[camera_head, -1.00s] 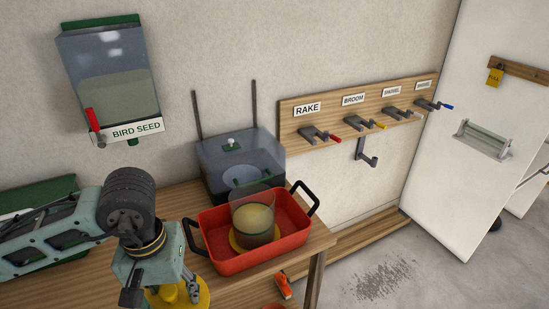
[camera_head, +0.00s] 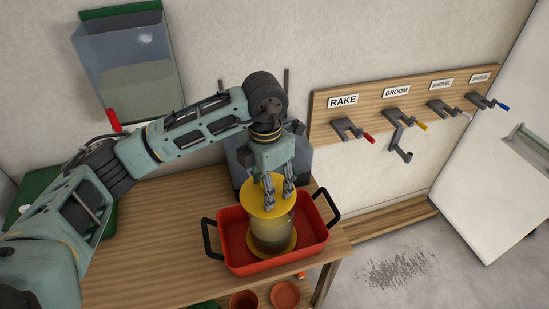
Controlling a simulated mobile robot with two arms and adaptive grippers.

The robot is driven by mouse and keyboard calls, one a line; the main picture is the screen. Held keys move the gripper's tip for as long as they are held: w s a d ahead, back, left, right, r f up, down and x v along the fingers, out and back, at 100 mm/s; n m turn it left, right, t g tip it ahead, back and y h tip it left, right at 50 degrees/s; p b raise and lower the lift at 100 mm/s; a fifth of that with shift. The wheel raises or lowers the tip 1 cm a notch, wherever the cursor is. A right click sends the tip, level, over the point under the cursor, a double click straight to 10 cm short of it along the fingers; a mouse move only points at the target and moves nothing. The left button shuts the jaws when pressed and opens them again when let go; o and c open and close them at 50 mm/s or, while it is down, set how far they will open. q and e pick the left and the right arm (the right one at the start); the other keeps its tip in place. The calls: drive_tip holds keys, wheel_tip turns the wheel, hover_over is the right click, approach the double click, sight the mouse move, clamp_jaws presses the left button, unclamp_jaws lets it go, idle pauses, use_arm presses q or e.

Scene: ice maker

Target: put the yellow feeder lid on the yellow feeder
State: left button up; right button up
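The yellow feeder lid (camera_head: 258,202) is a round yellow disc at the top of the yellow feeder, roughly level. The yellow feeder (camera_head: 270,233) is a clear cylinder with seed inside and a yellow base; it stands upright in the red tray (camera_head: 232,259). My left gripper (camera_head: 280,203) points down at the lid, its fingers closed about the lid's upper middle part, which they hide. I cannot tell whether the lid rests on the feeder's rim or is slightly above it. My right gripper is not in view.
The tray stands on a wooden table (camera_head: 160,265) and has black handles. A grey translucent box (camera_head: 298,150) is behind the tray, partly hidden by my arm. Tool hooks (camera_head: 350,128) line the wall at right. Terracotta pots (camera_head: 285,294) are below the table's front edge.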

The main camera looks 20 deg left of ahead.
use_arm(q)
drive_tip(key=shift+w+d+r+n, duration=0.1)
drive_tip(key=shift+w+r+n, duration=0.15)
drive_tip(key=shift+w+n, duration=0.75)
drive_tip(key=shift+s+f, duration=0.4)
drive_tip(key=shift+f, duration=0.45)
wheel_tip(320, 180, down, 4)
drive_tip(key=b, duration=0.2)
drive_tip(key=shift+w+r+b, duration=0.1)
drive_tip(key=shift+r+b, duration=0.15)
drive_tip(key=shift+b, duration=0.05)
drive_tip(key=shift+f+b, duration=0.5)
drive_tip(key=shift+f, duration=0.05)
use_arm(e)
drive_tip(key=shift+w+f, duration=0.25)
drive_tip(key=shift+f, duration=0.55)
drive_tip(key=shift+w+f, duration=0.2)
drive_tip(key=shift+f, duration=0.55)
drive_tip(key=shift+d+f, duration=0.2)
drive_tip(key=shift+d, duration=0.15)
use_arm(q)
drive_tip(key=shift+f+b, duration=0.7)
drive_tip(key=shift+b, duration=0.2)
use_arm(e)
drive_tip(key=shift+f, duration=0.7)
use_arm(q)
drive_tip(key=o, duration=1.2)
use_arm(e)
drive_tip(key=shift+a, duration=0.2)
